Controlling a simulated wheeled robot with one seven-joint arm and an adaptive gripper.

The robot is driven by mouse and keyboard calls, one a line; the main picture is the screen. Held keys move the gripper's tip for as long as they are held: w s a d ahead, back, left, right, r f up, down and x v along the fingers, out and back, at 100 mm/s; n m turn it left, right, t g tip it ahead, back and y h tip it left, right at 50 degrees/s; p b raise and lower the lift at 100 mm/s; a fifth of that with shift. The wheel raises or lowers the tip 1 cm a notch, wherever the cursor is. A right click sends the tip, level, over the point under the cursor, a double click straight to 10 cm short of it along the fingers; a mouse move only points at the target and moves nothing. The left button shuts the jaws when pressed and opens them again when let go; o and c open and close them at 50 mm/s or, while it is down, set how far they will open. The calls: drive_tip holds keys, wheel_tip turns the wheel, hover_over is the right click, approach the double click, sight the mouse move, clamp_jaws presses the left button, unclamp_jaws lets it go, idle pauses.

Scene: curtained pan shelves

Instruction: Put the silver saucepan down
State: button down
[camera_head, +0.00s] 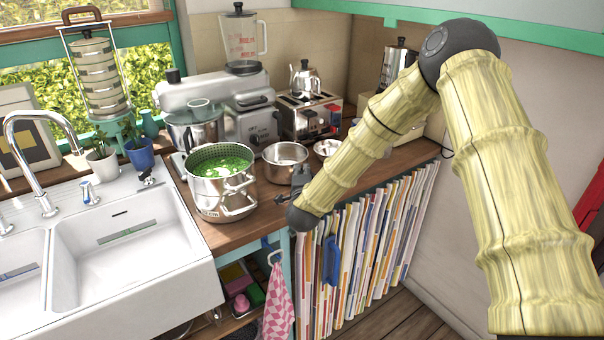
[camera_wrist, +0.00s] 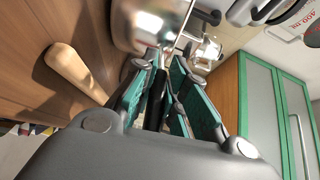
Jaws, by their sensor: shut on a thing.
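The silver saucepan (camera_head: 281,172) is a small open pan at the counter's middle, right of the large pot. It looks upright and appears empty in the head view. In the wrist view the saucepan (camera_wrist: 140,24) is a shiny curved wall just beyond my fingertips. My gripper (camera_head: 298,178) is at the pan's near right side, mostly hidden by my arm in the head view. In the wrist view my gripper (camera_wrist: 162,85) is shut on the pan's dark handle (camera_wrist: 157,92). I cannot tell whether the pan's base touches the counter.
A large pot with green contents (camera_head: 222,195) stands close left of the pan. A toaster (camera_head: 308,115) and a small bowl (camera_head: 327,147) are behind and right. The wooden counter (camera_head: 233,234) has little free room. A wooden rod (camera_wrist: 75,72) lies nearby.

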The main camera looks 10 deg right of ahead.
drive_tip(key=shift+f+b, duration=0.15)
drive_tip(key=shift+b, duration=0.15)
idle(0.5)
drive_tip(key=c, duration=1.4)
unclamp_jaws()
drive_tip(key=shift+o, duration=0.2)
drive_tip(key=shift+f, duration=0.1)
drive_tip(key=c, duration=0.4)
drive_tip(key=shift+s, duration=0.2)
drive_tip(key=shift+s+a, duration=0.15)
drive_tip(key=shift+s, duration=0.45)
drive_tip(key=shift+s, duration=0.1)
